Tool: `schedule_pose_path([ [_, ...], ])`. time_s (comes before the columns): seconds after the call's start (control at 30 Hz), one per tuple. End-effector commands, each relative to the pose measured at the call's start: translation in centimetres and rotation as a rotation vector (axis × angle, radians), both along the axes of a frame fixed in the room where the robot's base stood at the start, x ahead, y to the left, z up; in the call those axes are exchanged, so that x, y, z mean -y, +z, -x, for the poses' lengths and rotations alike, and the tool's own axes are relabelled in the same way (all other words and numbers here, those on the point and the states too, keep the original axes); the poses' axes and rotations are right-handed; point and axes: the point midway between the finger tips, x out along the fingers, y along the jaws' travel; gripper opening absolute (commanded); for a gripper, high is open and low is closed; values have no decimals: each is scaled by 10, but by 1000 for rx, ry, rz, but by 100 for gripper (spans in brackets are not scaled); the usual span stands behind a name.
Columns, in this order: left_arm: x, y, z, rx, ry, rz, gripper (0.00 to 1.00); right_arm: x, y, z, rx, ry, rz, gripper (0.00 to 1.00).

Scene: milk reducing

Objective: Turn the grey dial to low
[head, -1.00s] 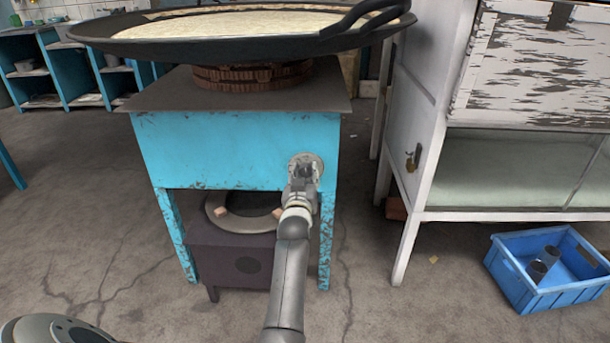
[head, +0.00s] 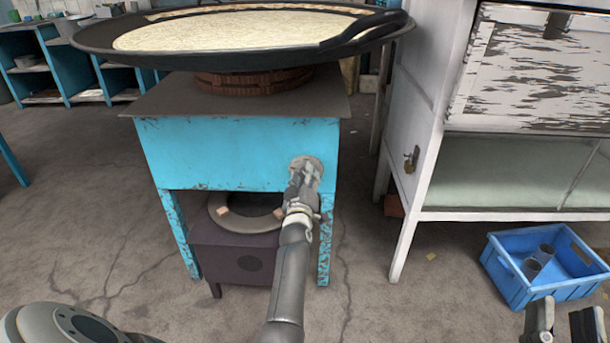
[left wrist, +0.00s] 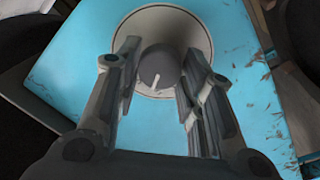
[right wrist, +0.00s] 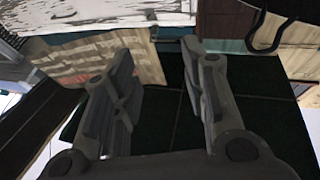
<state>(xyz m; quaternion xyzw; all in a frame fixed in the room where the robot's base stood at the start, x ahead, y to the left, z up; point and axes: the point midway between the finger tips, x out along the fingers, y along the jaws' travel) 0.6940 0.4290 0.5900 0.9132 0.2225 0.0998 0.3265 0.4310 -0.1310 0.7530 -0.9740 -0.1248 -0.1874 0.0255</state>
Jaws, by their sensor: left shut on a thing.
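The grey dial (left wrist: 158,68) is a round knob with a white pointer mark, set on a pale round plate (left wrist: 197,32) on the blue stove front (head: 240,150). In the left wrist view the mark points down and slightly left. My left gripper (head: 302,178) reaches the plate in the head view and hides most of the dial there. Its fingers (left wrist: 160,85) are on either side of the dial, shut on it. My right gripper (head: 565,322) is open and empty at the lower right of the head view, and also in the right wrist view (right wrist: 165,85).
A wide black pan (head: 90,42) with pale contents sits on top of the stove. A white cabinet (head: 425,110) stands to the right. A blue crate (head: 520,295) holding grey cups is on the floor near my right gripper.

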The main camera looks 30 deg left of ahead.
Motion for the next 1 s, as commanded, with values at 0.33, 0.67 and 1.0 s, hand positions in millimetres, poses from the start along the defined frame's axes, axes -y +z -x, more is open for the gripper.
schedule_pose_path([
  [0.33, -1, -1, 0, 61, 1, 101, 12, 2, -22, -7, -126, -8, 34, 40],
  [0.67, -1, -1, 0, 70, 1, 114, 12, 2, -26, -7, -141, -9, 39, 40],
  [1.0, -1, -1, 0, 69, 2, 113, 58, 2, -26, -7, -140, -9, 38, 40],
])
